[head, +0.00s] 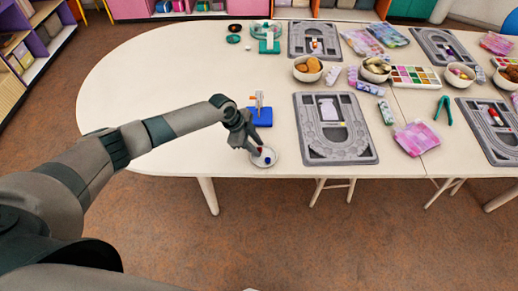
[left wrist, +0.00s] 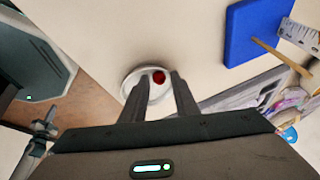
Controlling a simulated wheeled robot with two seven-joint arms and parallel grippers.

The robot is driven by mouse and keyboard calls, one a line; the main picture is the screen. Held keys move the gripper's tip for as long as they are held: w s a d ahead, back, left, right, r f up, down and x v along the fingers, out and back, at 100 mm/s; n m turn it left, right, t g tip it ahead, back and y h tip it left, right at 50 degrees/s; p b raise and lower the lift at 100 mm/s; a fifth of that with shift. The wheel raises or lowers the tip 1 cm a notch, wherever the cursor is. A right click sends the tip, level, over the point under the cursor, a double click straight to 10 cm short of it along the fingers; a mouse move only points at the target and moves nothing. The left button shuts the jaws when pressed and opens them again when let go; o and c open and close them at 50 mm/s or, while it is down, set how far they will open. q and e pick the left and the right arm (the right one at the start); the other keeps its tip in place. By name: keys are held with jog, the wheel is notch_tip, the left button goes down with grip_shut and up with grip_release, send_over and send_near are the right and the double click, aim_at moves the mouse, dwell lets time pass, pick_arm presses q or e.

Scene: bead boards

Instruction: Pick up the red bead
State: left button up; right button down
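The red bead (head: 260,150) is small and lies in a round white dish (head: 265,165) near the front edge of the table. A small dark blue bead (head: 268,160) appears to lie in the same dish. My left gripper (head: 256,150) is over the dish, right by the red bead. In the left wrist view, the red bead (left wrist: 158,77) shows between the tips of two spread fingers, with a gap on each side. The dish (left wrist: 130,88) is partly hidden behind the fingers there.
A blue block (head: 260,117) stands just behind the dish. A grey bead board (head: 312,150) lies to the right, with bowls (head: 307,76), a colour tray (head: 415,85) and pink bags (head: 417,138) beyond. The table (head: 140,90) is clear on the left.

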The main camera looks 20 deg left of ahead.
pick_arm(q)
jog(key=shift+s+f, duration=0.2)
jog(key=shift+f, duration=0.05)
grip_shut()
jog(key=shift+s, duration=0.15)
jog(key=shift+s+f, duration=0.1)
jog(key=shift+f, duration=0.05)
jog(key=shift+r+b, duration=0.35)
jog(key=shift+r, duration=0.05)
jog(key=r, duration=0.1)
jog(key=r+b, duration=0.1)
jog(key=r, duration=0.1)
jog(key=shift+w+d+r, duration=0.25)
jog(key=s+d+r+b, duration=0.2)
jog(key=d+r, duration=0.5)
jog(key=d, duration=0.4)
jog(key=shift+s+r+b, duration=0.15)
jog(key=shift+s+b, duration=0.1)
jog(key=shift+b, duration=0.55)
jog(key=shift+a, duration=0.1)
